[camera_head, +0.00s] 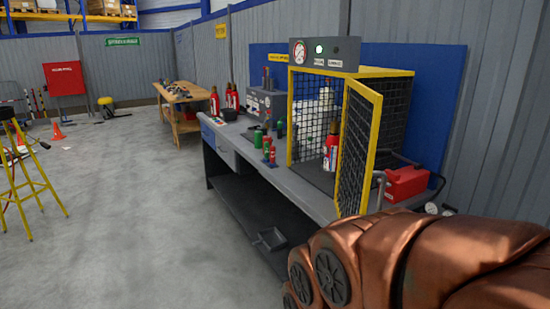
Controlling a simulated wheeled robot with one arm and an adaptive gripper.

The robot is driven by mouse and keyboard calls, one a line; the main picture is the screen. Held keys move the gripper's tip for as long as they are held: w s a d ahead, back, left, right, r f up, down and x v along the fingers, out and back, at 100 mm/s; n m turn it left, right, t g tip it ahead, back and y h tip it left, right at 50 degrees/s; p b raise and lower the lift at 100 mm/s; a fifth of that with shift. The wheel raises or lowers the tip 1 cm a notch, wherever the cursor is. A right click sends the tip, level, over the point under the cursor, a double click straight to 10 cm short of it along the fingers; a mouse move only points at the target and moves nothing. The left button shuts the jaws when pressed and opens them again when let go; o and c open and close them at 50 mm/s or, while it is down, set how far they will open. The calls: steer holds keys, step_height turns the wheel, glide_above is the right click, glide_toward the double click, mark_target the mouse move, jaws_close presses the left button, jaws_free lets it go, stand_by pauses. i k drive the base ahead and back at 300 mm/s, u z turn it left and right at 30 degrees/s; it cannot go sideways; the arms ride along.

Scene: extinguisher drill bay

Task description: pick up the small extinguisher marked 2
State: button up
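Small red extinguishers stand at the far end of the grey workbench (300,184): one on the left (214,103) and a close pair (232,98) just right of it. Another red extinguisher (331,150) with a pale label stands inside the yellow-framed mesh cage (371,73) on the bench. The cage door (357,150) stands open toward me. The number marks are too small to read, so I cannot tell which one is marked 2. My copper-coloured arm fills the lower right; my gripper is out of view.
Small green and red cylinders (257,138) stand at the bench's front edge. A red toolbox (406,183) sits right of the cage. A wooden table (180,98) stands beyond the bench. A yellow stool (30,170) is at left. The grey floor between is clear.

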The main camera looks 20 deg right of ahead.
mark_target(331, 149)
steer(key=u, duration=0.1)
steer(key=i, duration=1.65)
